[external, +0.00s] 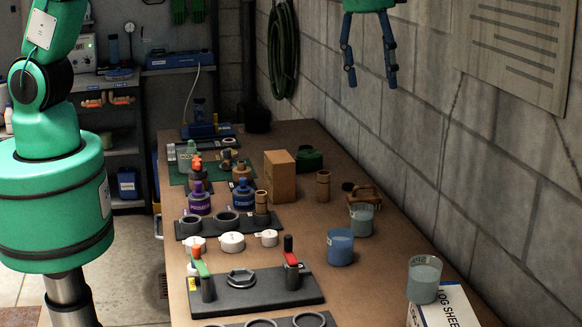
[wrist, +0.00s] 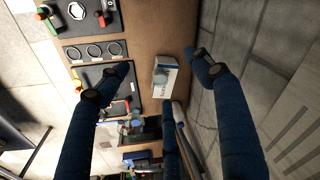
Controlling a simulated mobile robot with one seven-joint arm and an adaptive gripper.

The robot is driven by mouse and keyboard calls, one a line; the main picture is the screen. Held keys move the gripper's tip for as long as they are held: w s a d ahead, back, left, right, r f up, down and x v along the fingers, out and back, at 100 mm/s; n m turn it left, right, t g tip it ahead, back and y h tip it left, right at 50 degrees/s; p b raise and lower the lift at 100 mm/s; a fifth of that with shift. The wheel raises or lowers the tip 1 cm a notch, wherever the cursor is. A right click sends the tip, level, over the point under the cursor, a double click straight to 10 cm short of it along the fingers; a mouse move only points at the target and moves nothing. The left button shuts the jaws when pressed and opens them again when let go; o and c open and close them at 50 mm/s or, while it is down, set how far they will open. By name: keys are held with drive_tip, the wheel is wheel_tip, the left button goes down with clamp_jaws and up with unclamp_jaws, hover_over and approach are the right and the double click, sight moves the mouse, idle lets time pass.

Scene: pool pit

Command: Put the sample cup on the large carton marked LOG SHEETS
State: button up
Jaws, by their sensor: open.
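The large white carton marked LOG SHEETS (external: 457,305) is at the lower right of the external view, partly cut off by the frame. A clear cup with grey-blue contents (external: 424,282) appears to stand upright on its top, at the left end. In the wrist view the white carton (wrist: 168,62) is below and between my fingers, with a small cup-like shape on it. My gripper (external: 371,79) is open and empty, high above the bench near the wall. Its fingers frame the carton in the wrist view (wrist: 158,75). A blue cup (external: 340,248) and another clear cup (external: 361,220) stand on the bench.
A dark plate with red and green handled clamps (external: 254,292) lies left of the carton. White lids (external: 232,242), purple and blue bottles (external: 199,203) and a brown box (external: 280,177) stand farther back. The block wall bounds the right side.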

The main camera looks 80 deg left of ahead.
drive_tip(key=s+a+r+n+t, duration=0.1)
drive_tip(key=s+a+r+n, duration=0.1)
drive_tip(key=s+a+r, duration=0.65)
drive_tip(key=s+a+r+n+t, duration=0.1)
drive_tip(key=s+a+r+n, duration=0.3)
drive_tip(key=s+a, duration=0.7)
drive_tip(key=s+a+f+n+t, duration=0.1)
drive_tip(key=s+a+n, duration=0.1)
drive_tip(key=s+a, duration=0.5)
drive_tip(key=s+a+f+n+t, duration=0.1)
drive_tip(key=s+a, duration=0.6)
drive_tip(key=s, duration=0.7)
drive_tip(key=shift+s+a+f+n+y, duration=0.15)
drive_tip(key=shift+a+n+y, duration=0.05)
drive_tip(key=shift+n+y, duration=0.25)
drive_tip(key=shift+f, duration=0.1)
wheel_tip(320, 180, down, 15)
drive_tip(key=b, duration=1.5)
drive_tip(key=shift+f+b, duration=0.2)
drive_tip(key=shift+b, duration=0.15)
